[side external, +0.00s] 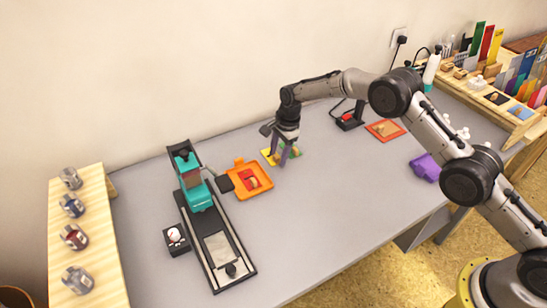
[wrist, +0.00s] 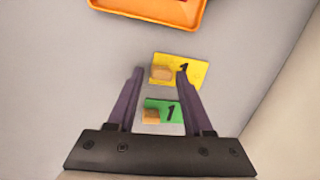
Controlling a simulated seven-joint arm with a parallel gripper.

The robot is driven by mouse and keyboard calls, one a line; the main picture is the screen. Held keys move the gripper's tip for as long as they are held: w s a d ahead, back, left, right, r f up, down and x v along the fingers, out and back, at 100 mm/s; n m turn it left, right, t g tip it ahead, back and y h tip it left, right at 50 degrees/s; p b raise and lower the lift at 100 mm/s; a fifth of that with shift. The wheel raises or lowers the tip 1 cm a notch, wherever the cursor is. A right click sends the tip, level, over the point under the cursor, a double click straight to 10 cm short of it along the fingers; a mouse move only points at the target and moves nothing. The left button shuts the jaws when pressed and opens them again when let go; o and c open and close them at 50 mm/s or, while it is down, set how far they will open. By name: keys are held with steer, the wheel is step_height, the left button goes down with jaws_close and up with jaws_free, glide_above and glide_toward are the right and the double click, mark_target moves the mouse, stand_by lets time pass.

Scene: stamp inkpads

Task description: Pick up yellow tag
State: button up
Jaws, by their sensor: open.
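The yellow tag (wrist: 196,72) lies flat on the grey table with a dark "1" and a small wooden block (wrist: 161,73) on it. In the side external view, the yellow tag (side external: 267,156) shows just left of my gripper (side external: 283,160). My gripper (wrist: 160,73) is open and points down at the tag. In the wrist view its left fingertip is left of the block, and its right fingertip overlaps the "1". Nothing is held. I cannot tell the fingertips' height above the tag.
A green tag (wrist: 176,115) with a "1" and a wooden block lies beside the yellow tag. An orange tray (side external: 262,189) is close by, with a teal stamping machine (side external: 199,196) left of it. The wall (side external: 190,70) is close behind.

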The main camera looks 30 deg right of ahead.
steer(key=shift+w+f, duration=0.1)
steer(key=shift+f, duration=0.1)
jaws_close()
steer(key=shift+r, duration=0.45)
step_height(320, 180, up, 2)
steer(key=shift+r, duration=0.2)
steer(key=s+d+r, duration=0.3)
steer(key=s+r, duration=0.6)
steer(key=s, duration=0.4)
steer(key=shift+s+r, duration=0.35)
steer(key=shift+s, duration=0.05)
